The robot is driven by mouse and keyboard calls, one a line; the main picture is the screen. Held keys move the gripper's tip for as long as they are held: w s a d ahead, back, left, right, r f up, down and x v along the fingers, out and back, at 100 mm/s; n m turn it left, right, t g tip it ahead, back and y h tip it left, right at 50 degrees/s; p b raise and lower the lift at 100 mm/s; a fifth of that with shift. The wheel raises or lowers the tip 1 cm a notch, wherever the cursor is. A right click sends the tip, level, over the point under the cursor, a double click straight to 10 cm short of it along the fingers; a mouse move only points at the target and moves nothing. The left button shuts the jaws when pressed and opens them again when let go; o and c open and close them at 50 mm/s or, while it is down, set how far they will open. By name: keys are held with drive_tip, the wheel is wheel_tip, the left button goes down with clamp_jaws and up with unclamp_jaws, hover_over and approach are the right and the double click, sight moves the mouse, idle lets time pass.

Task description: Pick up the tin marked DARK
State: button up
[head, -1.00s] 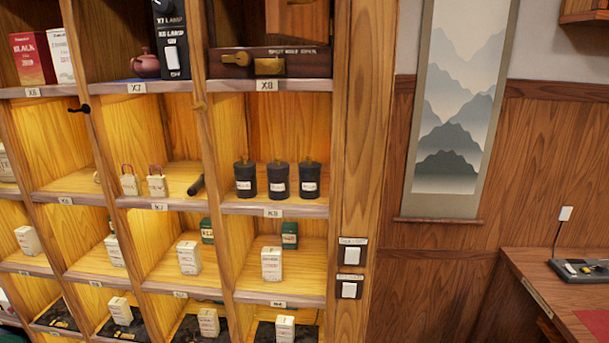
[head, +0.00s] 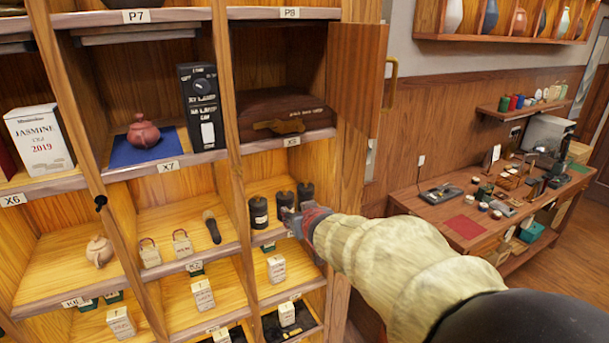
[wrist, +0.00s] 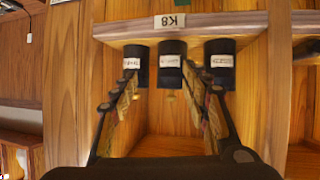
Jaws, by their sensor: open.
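Three black tins with white labels stand in a row on the shelf marked K8. In the head view they are the left tin (head: 259,213), the middle tin (head: 285,203) and the right tin (head: 306,192). The lettering is too small to read, so I cannot tell which is marked DARK. My gripper (head: 303,218) is at the front of this compartment, partly covering the middle and right tins. In the upside-down wrist view, my open gripper (wrist: 160,84) has its fingers either side of the line to the middle tin (wrist: 172,65), with nothing held.
A wooden upright (head: 350,150) borders the compartment on the right. An open wooden door (head: 357,75) hangs above my arm. A dark wooden box (head: 285,117) sits on the shelf above.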

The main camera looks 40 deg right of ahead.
drive_tip(key=t+p, duration=0.1)
drive_tip(key=p, duration=0.3)
approach(307, 182)
wheel_tip(307, 182, down, 2)
drive_tip(key=w, duration=0.2)
drive_tip(key=d, duration=0.1)
drive_tip(key=x, duration=0.2)
drive_tip(key=p+x, duration=0.1)
drive_tip(key=x, duration=0.2)
drive_tip(key=r+x, duration=0.1)
drive_tip(key=x, duration=0.2)
drive_tip(key=shift+w+d+f+p, duration=0.1)
drive_tip(key=shift+w+p, duration=0.3)
drive_tip(key=shift+s, duration=0.1)
drive_tip(key=c, duration=1.1)
clamp_jaws()
